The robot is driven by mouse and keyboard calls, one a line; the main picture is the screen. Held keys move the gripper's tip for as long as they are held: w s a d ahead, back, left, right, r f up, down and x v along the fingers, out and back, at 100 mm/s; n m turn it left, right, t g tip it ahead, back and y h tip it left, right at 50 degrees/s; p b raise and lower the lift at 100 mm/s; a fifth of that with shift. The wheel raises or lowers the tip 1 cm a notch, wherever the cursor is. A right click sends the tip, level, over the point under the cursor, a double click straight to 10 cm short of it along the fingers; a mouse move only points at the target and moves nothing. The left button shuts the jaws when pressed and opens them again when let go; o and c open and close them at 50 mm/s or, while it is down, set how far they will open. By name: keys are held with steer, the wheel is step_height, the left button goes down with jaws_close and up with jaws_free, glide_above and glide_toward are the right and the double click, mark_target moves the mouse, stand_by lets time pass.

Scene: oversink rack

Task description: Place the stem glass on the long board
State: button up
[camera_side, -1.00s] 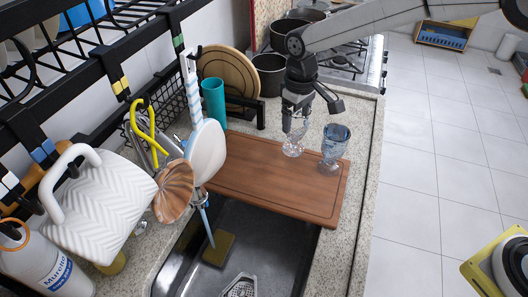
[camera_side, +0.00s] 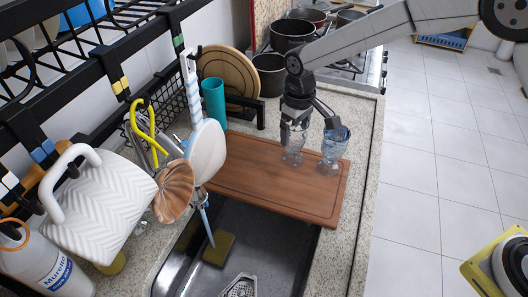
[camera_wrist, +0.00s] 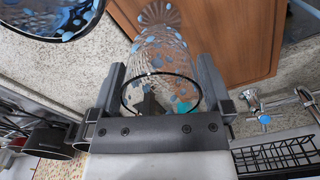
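The stem glass (camera_side: 293,157) is clear with pale blue spots and a flared foot. It is upright over the far right part of the brown long board (camera_side: 262,178), which lies across the sink. Its foot looks on or just above the wood; I cannot tell which. My gripper (camera_side: 294,128) points down from above, with its fingers on both sides of the glass's upper part. In the wrist view the stem glass (camera_wrist: 160,70) sits between the fingers, its round rim close to the palm, and both fingers appear to touch it.
A bluer spotted glass (camera_side: 334,150) stands on the board close to the right of the stem glass. A teal cup (camera_side: 214,100) and a round wooden board (camera_side: 228,76) stand behind on the left. The near part of the long board is bare. The sink (camera_side: 262,238) opens in front.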

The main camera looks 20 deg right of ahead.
step_height(320, 180, up, 12)
steer(key=shift+r, duration=0.15)
stand_by(0.7)
steer(key=shift+d, duration=0.1)
stand_by(0.4)
steer(key=s+d+f+m+t, duration=0.1)
steer(key=s+d+f+m, duration=0.1)
steer(key=s+d+f, duration=0.3)
steer(key=s+d+f+m+t, duration=0.1)
steer(key=s+d+f, duration=0.3)
steer(key=s+d, duration=0.8)
steer(key=s+m, duration=0.1)
steer(key=s, duration=0.2)
steer(key=shift+s+f+t, duration=0.3)
steer(key=shift+f, duration=0.1)
steer(key=shift+d, duration=0.1)
